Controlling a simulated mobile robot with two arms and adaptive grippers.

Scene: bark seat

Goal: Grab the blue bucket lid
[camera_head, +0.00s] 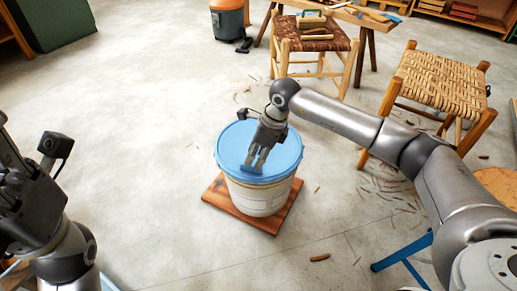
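The blue bucket lid (285,155) sits flat on a white bucket (259,197) in the middle of the camera_head view. My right gripper (257,161) reaches down over the lid from behind, its fingertips close together at a small blue raised part near the lid's front. I cannot tell whether the fingers are shut on that part or only touch it. My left gripper (20,190) is at the left edge, away from the bucket and partly cut off; its fingers do not show clearly.
The bucket stands on a wooden board (218,196) on the concrete floor. Two woven-seat stools (317,36) and (440,84) stand behind and to the right. Wood shavings lie on the floor at right. An orange-topped bin (228,20) stands at the back. The floor left of the bucket is clear.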

